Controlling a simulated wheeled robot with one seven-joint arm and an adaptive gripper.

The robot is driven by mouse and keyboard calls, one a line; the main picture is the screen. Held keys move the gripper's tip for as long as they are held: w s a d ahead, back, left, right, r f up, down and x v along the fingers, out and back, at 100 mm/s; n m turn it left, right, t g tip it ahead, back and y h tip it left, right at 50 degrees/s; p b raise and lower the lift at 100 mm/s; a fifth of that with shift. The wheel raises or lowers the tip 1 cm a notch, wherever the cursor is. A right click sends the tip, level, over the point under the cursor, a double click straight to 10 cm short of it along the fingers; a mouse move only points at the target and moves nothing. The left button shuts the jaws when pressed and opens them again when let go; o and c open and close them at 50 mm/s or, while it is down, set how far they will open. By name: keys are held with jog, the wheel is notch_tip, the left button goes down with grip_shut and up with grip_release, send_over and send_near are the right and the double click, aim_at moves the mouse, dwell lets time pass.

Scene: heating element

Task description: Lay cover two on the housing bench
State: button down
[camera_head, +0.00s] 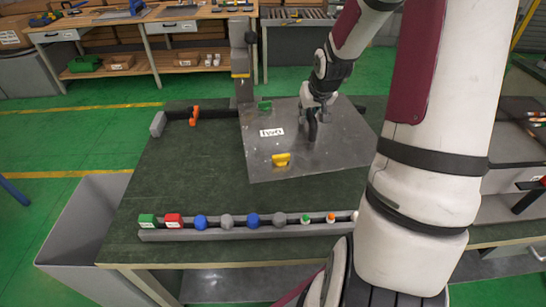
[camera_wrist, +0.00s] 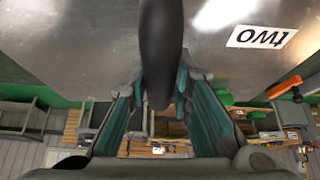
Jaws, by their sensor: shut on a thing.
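Cover two is a grey metal plate (camera_head: 330,155) with a white "TWO" label (camera_head: 272,132) and a dark handle (camera_head: 312,125). It is over the green-topped bench (camera_head: 190,165); I cannot tell whether it touches the bench. My gripper (camera_head: 310,108) is at the handle. In the wrist view the fingers of my gripper (camera_wrist: 160,90) are closed around the dark handle (camera_wrist: 160,40), with the plate (camera_wrist: 80,35) and its label (camera_wrist: 261,37) beyond. The plate hides what lies beneath it.
A yellow piece (camera_head: 281,159) shows at the plate's near part. A rail (camera_head: 250,232) with several coloured knobs runs along the bench's front. A grey post (camera_head: 241,60) stands behind the plate. A grey bin (camera_head: 85,225) is at left.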

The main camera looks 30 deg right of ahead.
jog(key=shift+m+h, duration=0.4)
jog(key=shift+m, duration=0.4)
jog(key=s+d, duration=0.1)
jog(key=d, duration=0.2)
jog(key=s+d, duration=0.4)
jog(key=d, duration=0.1)
jog(key=shift+s+d+r, duration=0.2)
jog(key=shift+d+r, duration=0.05)
jog(key=shift+d, duration=0.05)
jog(key=shift+s+d+f, duration=0.1)
jog(key=shift+s+d, duration=0.1)
jog(key=shift+d, duration=0.05)
jog(key=shift+f+b, duration=1.2)
jog(key=shift+f, duration=3.7)
jog(key=c, duration=1.4)
grip_release()
jog(key=shift+s+f, duration=0.1)
jog(key=shift+f, duration=0.05)
jog(key=shift+c, duration=0.2)
